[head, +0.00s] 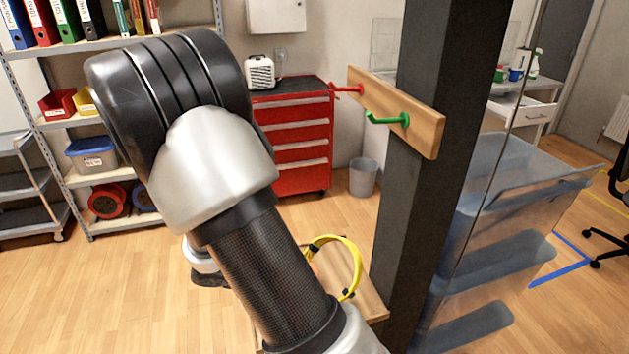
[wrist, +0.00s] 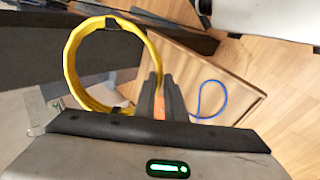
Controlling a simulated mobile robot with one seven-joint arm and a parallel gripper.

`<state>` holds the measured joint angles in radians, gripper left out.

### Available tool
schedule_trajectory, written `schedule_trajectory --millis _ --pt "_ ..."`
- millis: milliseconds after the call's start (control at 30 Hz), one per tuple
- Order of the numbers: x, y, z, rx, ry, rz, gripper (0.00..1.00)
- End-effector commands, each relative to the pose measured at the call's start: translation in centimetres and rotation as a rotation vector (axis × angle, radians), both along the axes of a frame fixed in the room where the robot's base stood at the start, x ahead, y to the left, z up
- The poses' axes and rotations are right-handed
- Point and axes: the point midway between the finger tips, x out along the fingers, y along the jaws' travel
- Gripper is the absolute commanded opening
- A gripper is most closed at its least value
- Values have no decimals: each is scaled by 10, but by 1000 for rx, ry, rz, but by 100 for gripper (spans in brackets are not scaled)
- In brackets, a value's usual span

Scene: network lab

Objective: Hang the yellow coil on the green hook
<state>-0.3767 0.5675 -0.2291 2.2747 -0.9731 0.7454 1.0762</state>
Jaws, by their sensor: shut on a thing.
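The yellow coil (head: 355,262) shows in the head view to the right of my forearm, low and in front of the wooden surface. In the wrist view the yellow coil (wrist: 70,62) is a ring with dark ties, and its right side runs to my fingers. My gripper (wrist: 160,98) is shut on the coil there; in the head view my arm hides it. The green hook (head: 388,119) sticks out to the left from a wooden board (head: 425,131) on a dark post. It is above the coil and apart from it, and it is empty.
A red hook (head: 347,89) sits on the same board, left of the green one. The dark post (head: 427,190) stands right of the coil. A blue cable loop (wrist: 212,98) lies on the wooden surface (wrist: 185,65). A red drawer cabinet (head: 300,160) stands behind.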

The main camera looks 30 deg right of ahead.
Motion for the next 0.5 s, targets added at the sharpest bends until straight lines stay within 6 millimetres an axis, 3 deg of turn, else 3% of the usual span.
schedule_trajectory --millis 167,300,500 --pt "11 -30 58 -280 13 -83 0" --pt "24 -50 131 -533 47 -157 0" --pt "33 -54 221 -749 91 -196 0"
